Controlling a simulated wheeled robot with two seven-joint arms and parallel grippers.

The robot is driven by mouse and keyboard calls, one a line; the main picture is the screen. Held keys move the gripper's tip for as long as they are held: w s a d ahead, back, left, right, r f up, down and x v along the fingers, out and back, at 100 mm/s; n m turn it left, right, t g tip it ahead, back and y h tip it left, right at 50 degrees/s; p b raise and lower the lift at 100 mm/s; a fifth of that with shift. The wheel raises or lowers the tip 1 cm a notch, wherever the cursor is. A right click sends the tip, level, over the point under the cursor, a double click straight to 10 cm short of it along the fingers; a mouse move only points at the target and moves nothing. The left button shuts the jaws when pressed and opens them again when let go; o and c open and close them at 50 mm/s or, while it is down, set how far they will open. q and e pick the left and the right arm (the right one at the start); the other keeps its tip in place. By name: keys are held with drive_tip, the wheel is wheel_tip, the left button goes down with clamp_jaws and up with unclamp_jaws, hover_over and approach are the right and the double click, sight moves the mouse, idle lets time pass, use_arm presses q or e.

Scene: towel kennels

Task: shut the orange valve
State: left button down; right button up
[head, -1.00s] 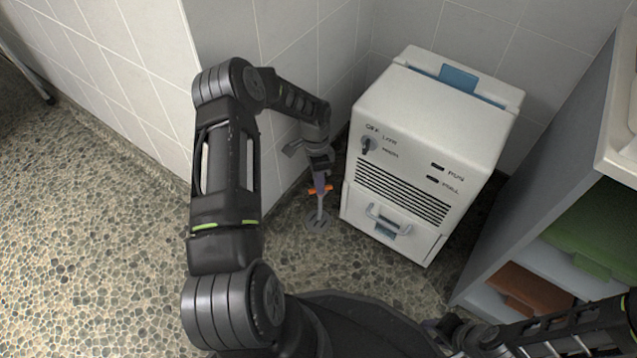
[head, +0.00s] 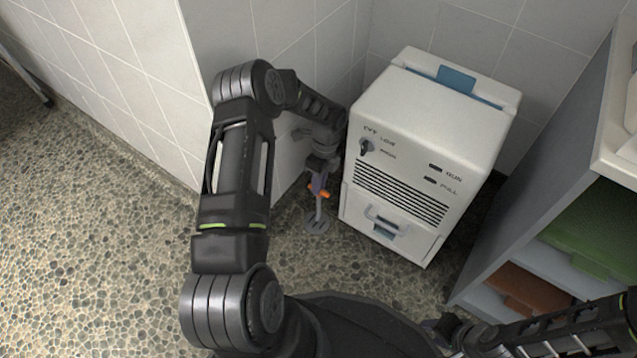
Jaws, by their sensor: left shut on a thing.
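The orange valve handle (head: 324,193) sits on a thin grey pipe (head: 318,212) that rises from a round floor plate (head: 316,226), left of the white machine. My left gripper (head: 318,184) is at the handle, shut on it from above. Its fingers hide part of the handle, and only short orange ends show.
A white machine (head: 424,125) with a knob, vents and a drawer stands close to the right of the valve. A grey shelf unit (head: 545,190) with green (head: 590,235) and brown (head: 530,288) towels is further right. The tiled wall (head: 285,150) is close behind. Pebbled floor (head: 110,240) is free at left.

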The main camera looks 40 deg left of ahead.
use_arm(q)
drive_tip(key=shift+m, duration=0.3)
drive_tip(key=c, duration=1.4)
unclamp_jaws()
wheel_tip(320, 180, up, 8)
drive_tip(key=w+p, duration=0.1)
drive_tip(key=p, duration=0.2)
drive_tip(key=shift+w+f, duration=0.15)
drive_tip(key=shift+w, duration=0.1)
